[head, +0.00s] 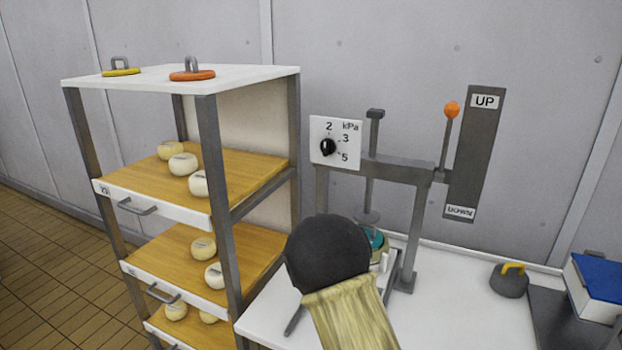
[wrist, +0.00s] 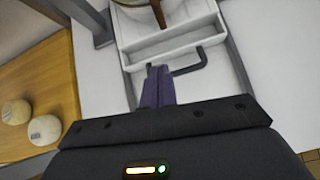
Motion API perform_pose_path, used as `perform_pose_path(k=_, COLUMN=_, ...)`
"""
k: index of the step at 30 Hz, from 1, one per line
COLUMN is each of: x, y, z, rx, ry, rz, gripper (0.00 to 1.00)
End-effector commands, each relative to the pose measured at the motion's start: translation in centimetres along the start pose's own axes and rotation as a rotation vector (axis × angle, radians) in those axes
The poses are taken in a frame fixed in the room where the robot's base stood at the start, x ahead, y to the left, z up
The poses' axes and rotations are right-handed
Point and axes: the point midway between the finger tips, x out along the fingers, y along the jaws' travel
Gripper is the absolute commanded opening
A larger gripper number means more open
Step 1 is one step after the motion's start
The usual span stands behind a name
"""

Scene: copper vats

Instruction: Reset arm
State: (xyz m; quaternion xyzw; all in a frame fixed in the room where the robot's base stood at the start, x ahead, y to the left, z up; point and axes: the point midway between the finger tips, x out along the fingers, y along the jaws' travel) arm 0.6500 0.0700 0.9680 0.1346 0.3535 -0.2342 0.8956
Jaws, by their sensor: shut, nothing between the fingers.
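My gripper (wrist: 158,72) shows in the wrist view with its two purple fingers together, shut and empty. It points at the white drawer-like tray (wrist: 180,45) with a dark handle below the press; I cannot tell whether the fingertips touch it. In the head view my arm, with a dark round joint and a tan sleeve, reaches up from the bottom middle over the white table (head: 455,300). The arm hides my fingers there and part of the press (head: 395,170).
A rack (head: 208,150) with several cheeses on wooden shelves stands at left, close to my arm. The press has a dial panel (head: 335,142) and an orange-knobbed lever (head: 452,109). A dark weight (head: 508,282) and a blue-topped box (head: 598,290) stand at right. Table between is clear.

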Motion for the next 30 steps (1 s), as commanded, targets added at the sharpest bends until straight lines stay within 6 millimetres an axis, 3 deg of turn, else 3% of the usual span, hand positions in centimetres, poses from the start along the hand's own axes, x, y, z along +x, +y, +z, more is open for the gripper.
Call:
perform_pose_path(k=7, x=-4.4, y=-7.2, z=0.4, rx=0.578, ry=0.113, rz=-0.131, gripper=0.0)
perform_pose_path(k=15, x=-10.9, y=-13.9, z=-1.6, rx=1.28, ry=0.217, rz=-0.321, gripper=0.0)
perform_pose_path(k=24, x=-18.8, y=-18.8, z=-5.1, rx=2.021, ry=0.273, rz=-0.568, gripper=0.0)
perform_pose_path(k=30, x=-22.8, y=-20.5, z=-7.2, rx=2.413, ry=0.273, rz=-0.718, gripper=0.0)
